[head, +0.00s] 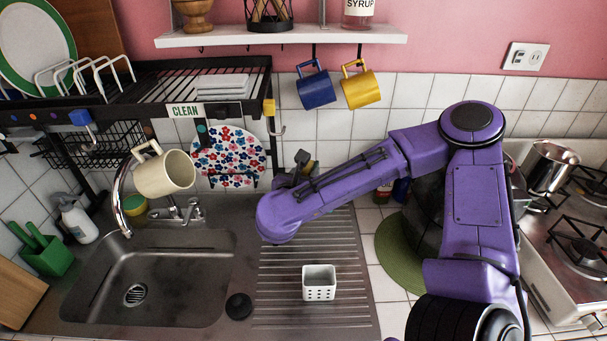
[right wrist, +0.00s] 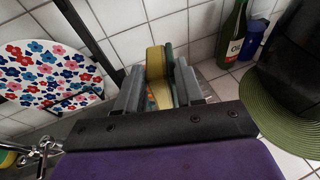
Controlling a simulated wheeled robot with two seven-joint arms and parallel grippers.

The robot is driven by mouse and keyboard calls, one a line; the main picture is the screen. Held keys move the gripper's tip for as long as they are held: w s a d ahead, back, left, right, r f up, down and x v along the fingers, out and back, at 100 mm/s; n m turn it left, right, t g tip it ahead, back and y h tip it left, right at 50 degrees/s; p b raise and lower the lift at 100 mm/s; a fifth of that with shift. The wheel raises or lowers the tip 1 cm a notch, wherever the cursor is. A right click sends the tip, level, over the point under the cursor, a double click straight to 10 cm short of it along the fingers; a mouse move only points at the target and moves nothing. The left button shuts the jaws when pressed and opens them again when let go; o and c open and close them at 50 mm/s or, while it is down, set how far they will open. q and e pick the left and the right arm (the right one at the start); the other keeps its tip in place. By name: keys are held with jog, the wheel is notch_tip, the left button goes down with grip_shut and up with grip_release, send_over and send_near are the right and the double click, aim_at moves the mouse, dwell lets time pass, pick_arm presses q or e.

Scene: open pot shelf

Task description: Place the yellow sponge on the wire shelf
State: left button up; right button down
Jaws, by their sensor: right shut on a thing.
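The yellow sponge, with a dark green side, is between the fingers of my right gripper (right wrist: 160,88) in the right wrist view; the sponge (right wrist: 155,62) sticks out past the fingertips. In the head view my right gripper (head: 301,165) is small and partly hidden by my purple arm, with a bit of the sponge (head: 311,168) showing. They are in front of the tiled wall, above the back of the drainboard. The black wire shelf (head: 150,88) is on the wall at upper left, bearing a CLEAN label. My left gripper is not in view.
White plates (head: 222,84) lie on the shelf's right part; bare slats show left of them. A cream mug (head: 164,174) hangs below. A flowered plate (head: 229,152) stands between shelf and gripper. Blue (head: 315,88) and yellow (head: 361,90) mugs hang above right. A white holder (head: 319,283) stands on the drainboard.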

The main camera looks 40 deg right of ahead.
jog(key=shift+d+f, duration=0.1)
jog(key=shift+f, duration=0.2)
jog(key=c, duration=0.7)
grip_release()
jog(key=shift+w+f, duration=0.3)
jog(key=shift+w, duration=0.8)
jog(key=shift+s+r, duration=0.2)
jog(key=shift+s, duration=0.15)
jog(key=shift+s+r+p, duration=0.2)
jog(key=shift+r+p, duration=0.15)
jog(key=shift+r, duration=0.05)
pick_arm(q)
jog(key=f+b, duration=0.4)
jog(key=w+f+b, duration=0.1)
jog(key=b, duration=0.1)
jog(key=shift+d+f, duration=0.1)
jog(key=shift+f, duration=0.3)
pick_arm(e)
jog(key=v, duration=1.1)
jog(key=shift+s+a+f, duration=0.1)
jog(key=shift+a+f, duration=0.05)
jog(key=shift+a, duration=0.3)
jog(key=shift+a, duration=0.1)
